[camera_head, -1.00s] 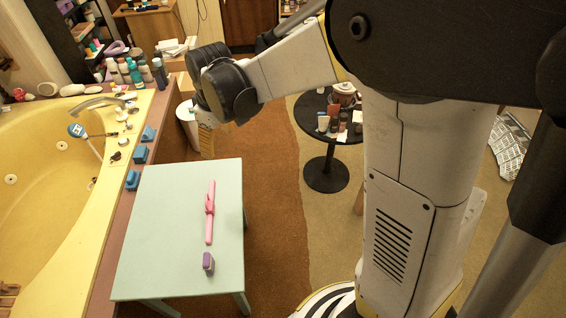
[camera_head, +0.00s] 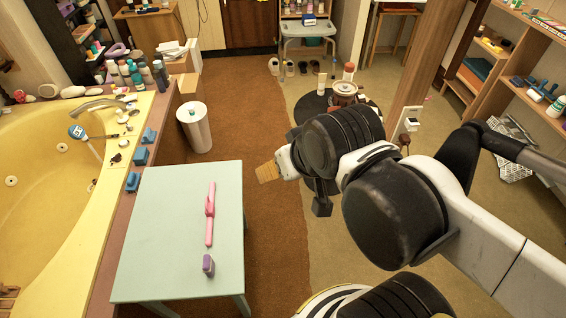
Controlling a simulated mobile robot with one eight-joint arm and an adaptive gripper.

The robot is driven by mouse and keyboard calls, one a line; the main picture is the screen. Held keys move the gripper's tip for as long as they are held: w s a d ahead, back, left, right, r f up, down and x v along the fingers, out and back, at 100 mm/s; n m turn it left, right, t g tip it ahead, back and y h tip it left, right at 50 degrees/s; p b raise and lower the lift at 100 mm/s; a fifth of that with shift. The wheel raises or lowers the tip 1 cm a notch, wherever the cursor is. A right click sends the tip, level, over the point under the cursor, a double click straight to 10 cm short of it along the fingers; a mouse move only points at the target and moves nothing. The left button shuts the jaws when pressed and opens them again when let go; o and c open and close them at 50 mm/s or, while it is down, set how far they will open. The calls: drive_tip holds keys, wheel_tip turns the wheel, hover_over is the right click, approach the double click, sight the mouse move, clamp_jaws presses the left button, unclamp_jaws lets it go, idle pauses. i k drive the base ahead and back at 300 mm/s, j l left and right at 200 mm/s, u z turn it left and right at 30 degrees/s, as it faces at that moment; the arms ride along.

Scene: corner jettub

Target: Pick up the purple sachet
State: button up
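The purple sachet (camera_head: 208,265) is a small purple block near the front right part of the pale green table (camera_head: 150,240). It lies just below the end of a long pink tool (camera_head: 210,215) on the same table. My gripper (camera_head: 268,172) is to the right of the table's far right corner, apart from the sachet, over the brown carpet. A tan part of it points left. Its fingers are not clear enough to show whether they are open, and no held object shows.
A yellow corner tub (camera_head: 40,200) with a brown ledge runs along the table's left side, with blue items and bottles (camera_head: 135,75) on it. A white bin (camera_head: 195,128) stands behind the table. A round black table (camera_head: 310,105) is behind my arm.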

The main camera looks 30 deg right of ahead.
sight(208, 264)
drive_tip(key=k+j+u, duration=0.25)
drive_tip(key=k, duration=0.3)
drive_tip(key=k+j+u, duration=0.1)
drive_tip(key=k+u, duration=0.2)
drive_tip(key=k, duration=0.2)
